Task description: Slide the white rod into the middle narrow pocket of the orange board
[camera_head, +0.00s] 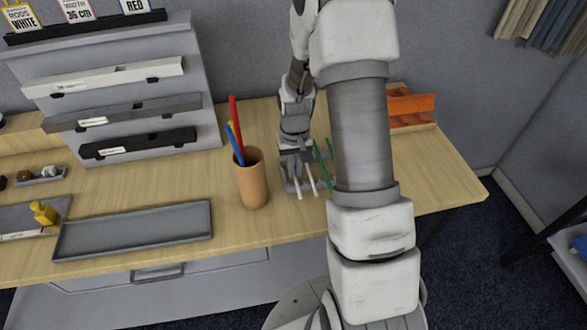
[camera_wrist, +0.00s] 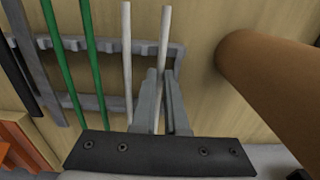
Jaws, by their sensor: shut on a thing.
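Two white rods lie side by side in a grey notched rack (camera_wrist: 105,47). My gripper (camera_wrist: 160,76) is shut on the white rod (camera_wrist: 164,32) nearest the tan cup, which still lies across the rack at its end notch. The other white rod (camera_wrist: 127,60) is just left of my fingers in the wrist view. In the head view my gripper (camera_head: 295,166) is low over the rack, with the held rod's end (camera_head: 298,188) showing below it. The orange board (camera_head: 411,105) stands at the table's back right, partly hidden by my arm; its pockets are not clear.
Two green rods (camera_wrist: 61,60) lie in the same rack. A tan cup (camera_head: 252,180) with red, blue and yellow rods stands close left of my gripper in the head view. A grey tray (camera_head: 135,231) and a stepped display (camera_head: 130,65) are further left. The table's right end is clear.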

